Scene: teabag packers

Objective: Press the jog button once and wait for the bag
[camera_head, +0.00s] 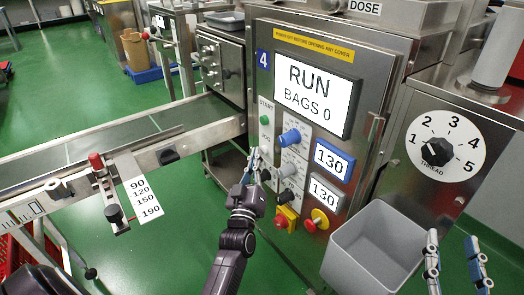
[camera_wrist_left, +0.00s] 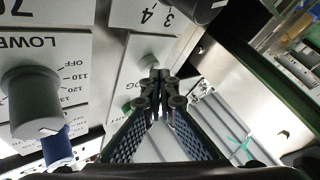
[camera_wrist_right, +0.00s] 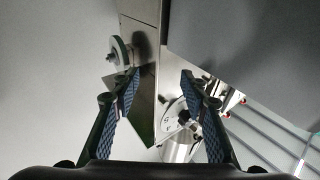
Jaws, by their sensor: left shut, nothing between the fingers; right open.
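The grey steel machine front carries a display (camera_head: 312,92) reading "RUN BAGS 0". A green start button (camera_head: 265,105) sits above the jog label on the panel. In the left wrist view the picture is turned over, and the pale jog button (camera_wrist_left: 149,62) shows beside its label, close to my fingertips. My left gripper (camera_head: 254,153) is shut and empty, its tips at the jog button's height; it also shows in the left wrist view (camera_wrist_left: 160,77). Whether the tips touch the button I cannot tell. My right gripper (camera_head: 454,240) is open and empty at lower right.
A grey bin (camera_head: 375,245) stands below the panel, left of my right gripper. Knobs, including a blue one (camera_head: 290,138), and a red stop button (camera_head: 317,221) crowd the panel. A conveyor (camera_head: 120,135) runs off to the left. A thread dial (camera_head: 440,150) is at the right.

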